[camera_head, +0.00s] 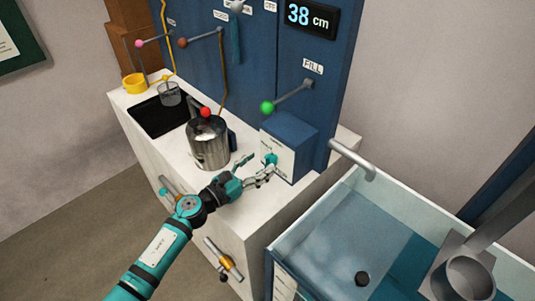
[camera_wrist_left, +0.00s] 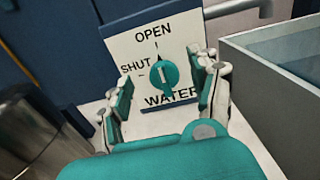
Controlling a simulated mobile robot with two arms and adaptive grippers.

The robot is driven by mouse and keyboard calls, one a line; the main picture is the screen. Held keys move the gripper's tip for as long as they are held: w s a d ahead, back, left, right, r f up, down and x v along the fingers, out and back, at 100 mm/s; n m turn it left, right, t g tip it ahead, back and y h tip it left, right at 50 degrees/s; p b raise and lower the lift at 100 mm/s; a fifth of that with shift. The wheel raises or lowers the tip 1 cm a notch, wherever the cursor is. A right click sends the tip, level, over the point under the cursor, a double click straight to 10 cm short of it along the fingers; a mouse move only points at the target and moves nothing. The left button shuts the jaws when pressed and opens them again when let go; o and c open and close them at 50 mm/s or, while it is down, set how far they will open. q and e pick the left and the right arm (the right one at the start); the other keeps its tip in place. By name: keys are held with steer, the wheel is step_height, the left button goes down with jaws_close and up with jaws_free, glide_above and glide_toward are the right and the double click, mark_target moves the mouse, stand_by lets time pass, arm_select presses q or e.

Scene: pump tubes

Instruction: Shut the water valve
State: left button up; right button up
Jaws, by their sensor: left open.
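The water valve is a round teal knob (camera_head: 271,158) on the white front plate of a blue box (camera_head: 290,131) on the counter. In the left wrist view, the knob (camera_wrist_left: 164,74) has a pale bar that stands about upright, towards the word OPEN above it; SHUT is printed to its left and WATER below. My left gripper (camera_head: 257,168) is open and empty in front of the plate. In the wrist view its fingers lie on either side of the knob, apart from it as far as I can tell. My right gripper does not show.
A steel kettle-like pot (camera_head: 209,143) with a red knob stands close left of my left gripper. A lever with a green ball (camera_head: 267,107) sticks out above the box. A glass-walled water tank (camera_head: 345,235) stands to the right. A black sink (camera_head: 158,115) lies farther left.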

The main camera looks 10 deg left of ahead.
mark_target(265, 160)
arm_select(q)
steer(key=x, duration=0.4)
steer(key=shift+w+d, duration=0.1)
steer(key=shift+c, duration=0.4)
steer(key=c, duration=1.1)
